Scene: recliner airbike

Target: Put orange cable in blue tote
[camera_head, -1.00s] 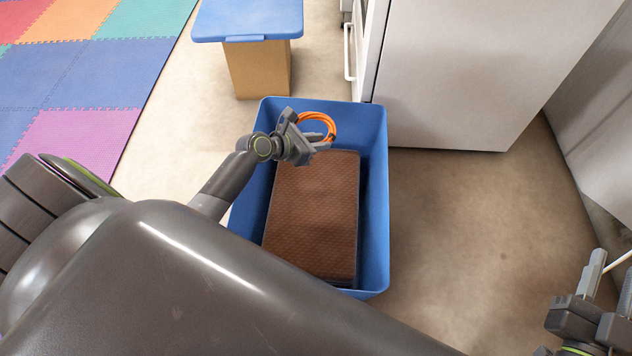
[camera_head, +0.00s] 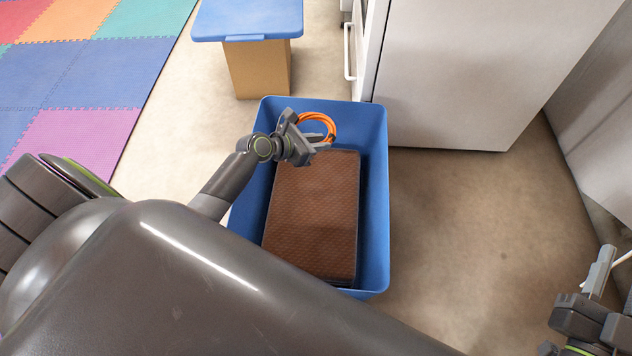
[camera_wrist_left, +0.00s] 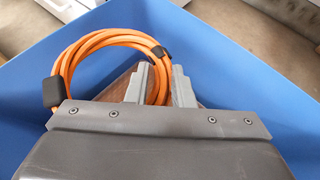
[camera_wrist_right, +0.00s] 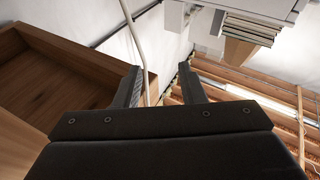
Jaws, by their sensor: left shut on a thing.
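The orange cable (camera_head: 318,120) is a coiled loop with black ties. My left gripper (camera_head: 318,146) is shut on it and holds it over the far end of the blue tote (camera_head: 374,190). The left wrist view shows the coil (camera_wrist_left: 88,50) between the two fingers (camera_wrist_left: 158,84), with the tote's blue walls (camera_wrist_left: 225,60) around it. A brown textured box (camera_head: 313,220) lies inside the tote below the cable. My right gripper (camera_head: 603,280) is at the lower right, away from the tote. In the right wrist view its fingers (camera_wrist_right: 160,88) are apart with nothing clearly gripped.
A cardboard box with a blue lid (camera_head: 250,26) stands beyond the tote. A white cabinet (camera_head: 470,75) is at the back right. Colored foam mats (camera_head: 85,75) cover the left floor. Bare floor (camera_head: 450,220) lies right of the tote.

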